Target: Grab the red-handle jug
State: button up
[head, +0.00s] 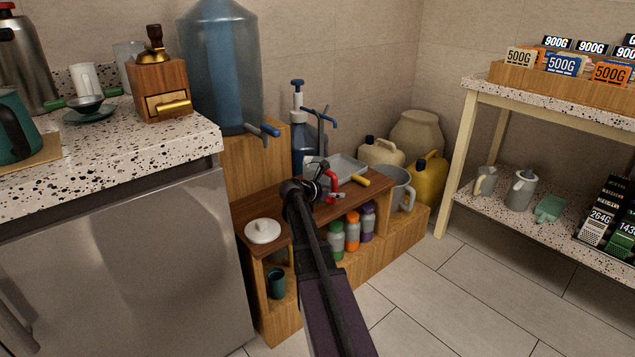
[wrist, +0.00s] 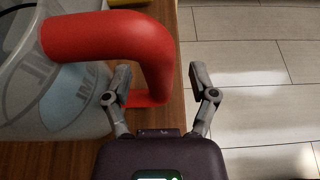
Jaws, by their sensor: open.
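The jug has a clear body (wrist: 75,105) with grey markings and a thick red handle (wrist: 125,38). In the wrist view the body is at the left and the handle loops toward my gripper (wrist: 160,74). My gripper is open, its fingers apart on either side of the handle's upright part. The left finger is close to the handle's lower bend; I cannot tell whether it touches. There is a gap before the right finger. In the head view the red handle (head: 332,184) shows just beyond my gripper (head: 315,184), and my arm partly hides the jug.
The jug stands on a wooden shelf unit (head: 265,208) with a white lid (head: 262,231), a grey tray (head: 343,167) and a grey pitcher (head: 398,185). Coloured bottles (head: 352,231) sit below. Open tiled floor (head: 430,290) lies to the right.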

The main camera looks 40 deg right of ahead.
aim_at(335, 181)
grip_shut()
jog(key=shift+r+p, duration=0.45)
dwell(0.6)
jog(key=shift+r+p, duration=1.5)
jog(key=s+a+r+p, duration=0.1)
jog(key=s+a, duration=0.7)
jog(key=s, duration=0.5)
jog(key=shift+s, duration=0.25)
jog(key=shift+s, duration=0.15)
